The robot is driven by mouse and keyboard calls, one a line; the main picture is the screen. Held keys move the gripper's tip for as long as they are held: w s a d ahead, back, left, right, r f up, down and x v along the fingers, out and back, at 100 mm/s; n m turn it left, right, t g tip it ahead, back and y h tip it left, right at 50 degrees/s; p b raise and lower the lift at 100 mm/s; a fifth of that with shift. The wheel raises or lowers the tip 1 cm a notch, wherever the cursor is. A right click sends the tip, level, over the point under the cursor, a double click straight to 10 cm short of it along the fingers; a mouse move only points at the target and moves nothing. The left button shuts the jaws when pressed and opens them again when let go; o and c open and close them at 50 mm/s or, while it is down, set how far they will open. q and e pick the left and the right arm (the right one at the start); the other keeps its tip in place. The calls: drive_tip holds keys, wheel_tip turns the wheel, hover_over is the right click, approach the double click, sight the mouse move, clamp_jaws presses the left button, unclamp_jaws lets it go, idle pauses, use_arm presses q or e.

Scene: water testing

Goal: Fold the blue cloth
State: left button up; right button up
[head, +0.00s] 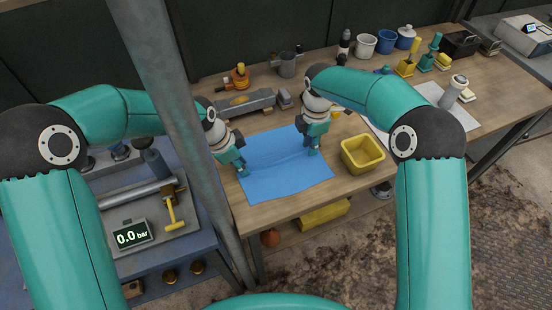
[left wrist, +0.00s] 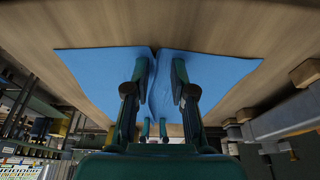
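The blue cloth (head: 285,172) lies spread on the wooden bench, with a low raised crease across its middle. It also shows in the left wrist view (left wrist: 215,70). My left gripper (head: 243,171) points down at the cloth's left edge. In the left wrist view its two fingers (left wrist: 160,85) stand apart, on either side of the crease, with cloth between them. My right gripper (head: 312,150) points down at the cloth's right edge. Two small teal fingertips beyond the cloth in the left wrist view, apparently its own (left wrist: 154,128), stand apart. Whether the fingers touch the cloth is unclear.
A yellow bin (head: 362,155) stands right of the cloth, near the bench's front edge. A grey vise-like tool (head: 245,104) lies behind the cloth. A grey post (head: 180,110) rises in front of my left arm. Cups and bottles stand along the back.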

use_arm(q)
drive_tip(key=shift+s+f, duration=0.1)
drive_tip(key=shift+f, duration=0.1)
clamp_jaws()
use_arm(e)
drive_tip(key=shift+f, duration=0.15)
clamp_jaws()
use_arm(q)
drive_tip(key=shift+s+f, duration=0.15)
use_arm(e)
drive_tip(key=shift+s+f, duration=0.1)
idle(0.4)
